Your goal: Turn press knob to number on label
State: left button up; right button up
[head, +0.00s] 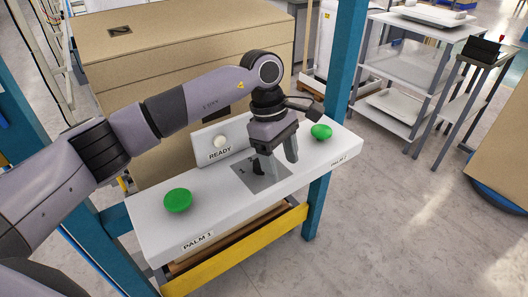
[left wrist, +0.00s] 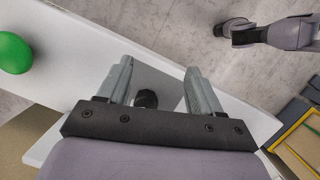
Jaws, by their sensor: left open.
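The black press knob (head: 258,168) sits on a grey plate (head: 271,182) on top of the white console (head: 222,208). My left gripper (head: 275,160) is open, pointing down over the plate close to the knob. In the left wrist view the knob (left wrist: 146,98) shows between the two fingers (left wrist: 158,66), nearer the left one, with nothing visibly gripped. Its pointer and the number it points at cannot be made out.
A green PALM 1 button (head: 178,200) is left of the plate, and a green PALM 2 button (head: 321,131) is to the right. A READY panel (head: 221,150) with a white lamp stands behind. A blue post (head: 337,95) rises beside the console. Grey shelves (head: 408,75) stand at the right.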

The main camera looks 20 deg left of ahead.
aim_at(257, 169)
pick_arm(q)
jog(key=w+a+r+y, duration=0.2)
jog(key=a, duration=0.1)
jog(key=w+a+r+t, duration=0.1)
jog(key=a, duration=0.1)
jog(key=shift+w+a+y, duration=0.1)
jog(key=shift+a+y, duration=0.05)
jog(key=shift+y, duration=0.25)
jog(key=shift+a+f, duration=0.1)
jog(key=shift+f, duration=0.15)
jog(key=shift+f+p, duration=0.4)
jog(key=shift+f, duration=2.7)
jog(key=c, duration=1.1)
